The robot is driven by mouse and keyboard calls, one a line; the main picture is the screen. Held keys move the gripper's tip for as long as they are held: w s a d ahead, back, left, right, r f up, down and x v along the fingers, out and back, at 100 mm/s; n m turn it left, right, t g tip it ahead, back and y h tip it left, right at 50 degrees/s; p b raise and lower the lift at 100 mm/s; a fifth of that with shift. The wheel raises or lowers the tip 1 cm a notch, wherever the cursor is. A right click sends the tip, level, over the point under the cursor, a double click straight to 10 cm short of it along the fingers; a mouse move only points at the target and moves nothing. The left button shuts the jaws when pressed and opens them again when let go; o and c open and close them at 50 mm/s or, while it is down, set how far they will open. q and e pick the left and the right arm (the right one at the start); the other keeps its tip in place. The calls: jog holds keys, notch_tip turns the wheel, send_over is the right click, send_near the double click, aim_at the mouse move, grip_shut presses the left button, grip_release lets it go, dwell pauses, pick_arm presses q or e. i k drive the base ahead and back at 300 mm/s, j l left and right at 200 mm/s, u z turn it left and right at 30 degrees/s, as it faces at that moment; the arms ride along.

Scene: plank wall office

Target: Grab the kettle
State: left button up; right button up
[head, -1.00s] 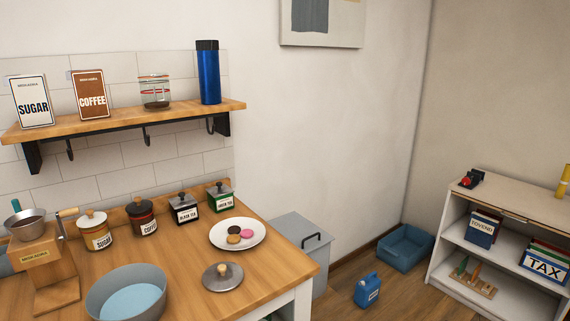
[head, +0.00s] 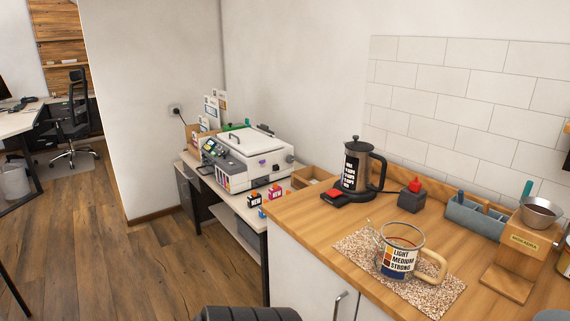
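Neither gripper can be made out in the head view, and nothing is touching the kettle.
A mug (head: 398,252) with a wooden handle stands on a speckled mat (head: 440,297) in front of the kettle. A red-topped dark box (head: 411,200) and a blue-grey caddy (head: 474,217) are to its right. A printer (head: 246,160) stands on a lower desk at left. Floor (head: 150,265) is open at left.

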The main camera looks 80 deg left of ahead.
aim_at(355, 176)
jog(key=u, duration=1.95)
jog(key=i+j, duration=0.15)
jog(key=i+j+z, duration=0.8)
jog(key=j, duration=0.15)
